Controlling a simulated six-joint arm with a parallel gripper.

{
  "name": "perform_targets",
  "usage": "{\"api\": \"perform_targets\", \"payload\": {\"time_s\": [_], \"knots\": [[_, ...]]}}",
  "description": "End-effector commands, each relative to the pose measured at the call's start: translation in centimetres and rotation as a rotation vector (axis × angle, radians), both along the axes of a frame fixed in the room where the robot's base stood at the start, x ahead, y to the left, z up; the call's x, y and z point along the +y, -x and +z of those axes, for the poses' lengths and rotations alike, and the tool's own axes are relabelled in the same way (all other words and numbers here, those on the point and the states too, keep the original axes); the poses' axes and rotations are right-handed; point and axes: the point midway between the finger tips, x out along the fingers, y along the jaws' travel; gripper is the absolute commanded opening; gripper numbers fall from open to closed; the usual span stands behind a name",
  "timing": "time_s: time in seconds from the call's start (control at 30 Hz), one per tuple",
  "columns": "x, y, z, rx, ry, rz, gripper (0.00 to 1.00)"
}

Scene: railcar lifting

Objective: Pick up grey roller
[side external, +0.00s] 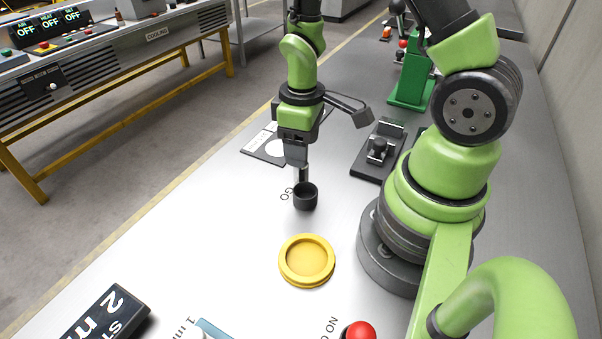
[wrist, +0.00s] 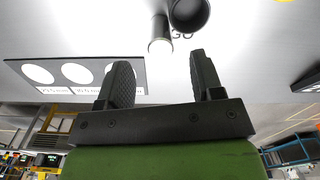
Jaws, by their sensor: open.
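The grey roller (wrist: 160,30) is a slim cylinder in the wrist view, beside a round black cup (wrist: 190,14). It lies ahead of the gap between the fingers of my gripper (wrist: 160,68), which are apart with nothing between them. In the side external view my gripper (side external: 298,160) points down just above the black cup (side external: 305,197). A thin dark upright piece shows between the fingertips and the cup there; I cannot tell whether it is the roller or a finger.
A yellow round dish (side external: 307,261) sits in front of the cup. A black fixture (side external: 378,150) stands to the right, with a green press (side external: 411,80) behind it. A plate with white circles (wrist: 75,74) lies to the left. A red button (side external: 360,331) is at the front.

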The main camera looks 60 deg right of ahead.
Motion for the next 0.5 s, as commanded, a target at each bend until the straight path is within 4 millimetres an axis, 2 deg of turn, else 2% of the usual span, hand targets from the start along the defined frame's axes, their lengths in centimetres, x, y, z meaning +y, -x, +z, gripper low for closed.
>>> {"api": "perform_targets", "payload": {"time_s": [0.3,0.5], "knots": [[0.1,-0.1,-3.8,0.004,-0.001,0.001,0.61],[0.1,-0.1,-5.1,0.0,-0.001,0.0,0.61]]}}
